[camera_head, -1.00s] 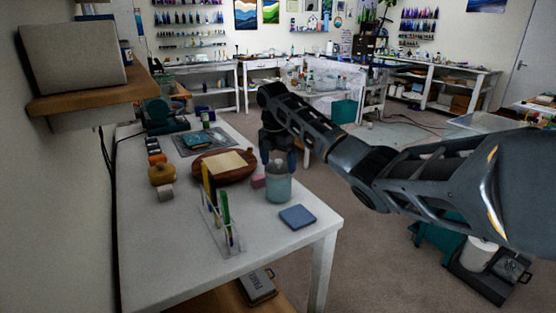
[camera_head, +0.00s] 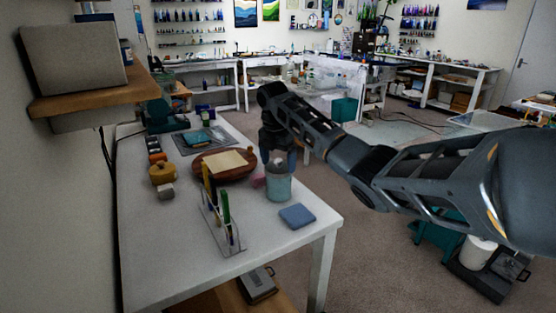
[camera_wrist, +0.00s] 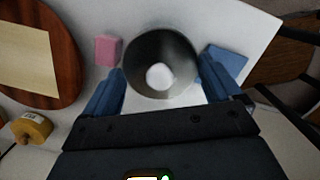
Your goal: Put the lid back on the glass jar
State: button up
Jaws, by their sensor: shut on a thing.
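The glass jar (camera_head: 279,187), pale teal and cylindrical, stands upright near the right edge of the white table. My gripper (camera_head: 278,160) is directly over it, fingers down at the level of its rim. In the wrist view, the round dark lid (camera_wrist: 135,62) with a pale knob in its middle lies between the two blue fingers of my gripper (camera_wrist: 161,72), which are shut on it. The lid covers the jar's mouth from above. I cannot tell whether it is fully seated on the rim.
A blue square pad (camera_head: 297,216) lies in front of the jar, and a pink block (camera_wrist: 108,50) is beside it.

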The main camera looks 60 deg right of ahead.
jog(key=o, duration=0.7)
jog(key=shift+r+p, duration=0.6)
jog(key=shift+r, duration=2.9)
jog(key=shift+c, duration=0.3)
grip_shut()
